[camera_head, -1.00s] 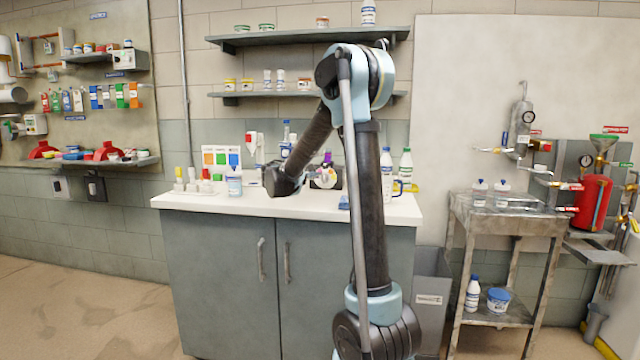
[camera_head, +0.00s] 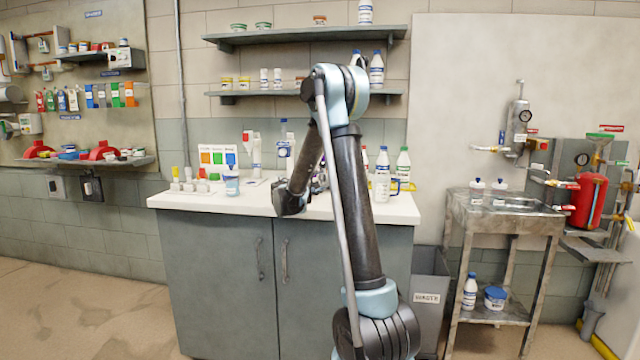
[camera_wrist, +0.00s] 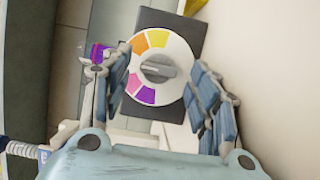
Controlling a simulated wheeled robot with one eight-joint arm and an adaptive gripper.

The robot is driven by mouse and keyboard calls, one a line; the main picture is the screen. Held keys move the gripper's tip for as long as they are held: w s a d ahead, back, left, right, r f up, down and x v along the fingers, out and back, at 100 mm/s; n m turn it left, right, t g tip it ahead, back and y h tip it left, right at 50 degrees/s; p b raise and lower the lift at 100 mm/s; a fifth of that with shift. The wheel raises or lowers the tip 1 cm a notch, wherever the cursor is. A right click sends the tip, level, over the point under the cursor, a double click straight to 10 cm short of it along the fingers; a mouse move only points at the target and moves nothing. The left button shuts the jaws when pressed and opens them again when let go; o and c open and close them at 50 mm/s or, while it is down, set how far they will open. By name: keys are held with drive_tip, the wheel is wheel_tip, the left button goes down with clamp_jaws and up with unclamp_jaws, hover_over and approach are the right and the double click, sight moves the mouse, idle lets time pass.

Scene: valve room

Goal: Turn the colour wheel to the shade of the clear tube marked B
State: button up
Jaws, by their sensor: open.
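The colour wheel (camera_wrist: 178,50) shows in the wrist view as a white disc with orange, yellow, purple and magenta patches on a dark plate (camera_wrist: 183,24). A grey knob (camera_wrist: 155,69) sits at its centre. My gripper (camera_wrist: 158,80) is open, with one finger on each side of the wheel. I cannot tell whether the fingers touch it. A purple item (camera_wrist: 97,52) lies beside the left finger, partly hidden. No tube mark B can be read. In the head view my arm hides most of the wheel.
The wheel stands on a white counter (camera_head: 240,203) with bottles, including a white bottle (camera_head: 382,176), close on the right. A colour chart (camera_head: 218,160) and small containers stand at the left. Shelves (camera_head: 300,36) hang above. A metal side table (camera_head: 505,215) stands right.

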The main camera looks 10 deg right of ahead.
drive_tip(key=shift+w+d, duration=0.5)
drive_tip(key=shift+w, duration=0.05)
drive_tip(key=shift+c, duration=0.2)
drive_tip(key=c, duration=1)
drive_tip(key=shift+r+m, duration=0.1)
drive_tip(key=shift+m, duration=0.3)
drive_tip(key=m+y, duration=0.1)
drive_tip(key=m, duration=0.1)
drive_tip(key=shift+m+g, duration=0.3)
drive_tip(key=shift+g, duration=0.1)
drive_tip(key=m+y, duration=0.2)
drive_tip(key=m, duration=0.1)
drive_tip(key=shift+s+d+r+m+g, duration=0.1)
drive_tip(key=shift+r+m+g, duration=0.05)
drive_tip(key=shift+m+g, duration=0.2)
drive_tip(key=shift+m+y, duration=0.8)
drive_tip(key=shift+m, duration=0.45)
drive_tip(key=shift+d+r+m+y, duration=0.1)
drive_tip(key=shift+d+m+y, duration=0.05)
drive_tip(key=shift+m+y, duration=1)
drive_tip(key=shift+m, duration=0.25)
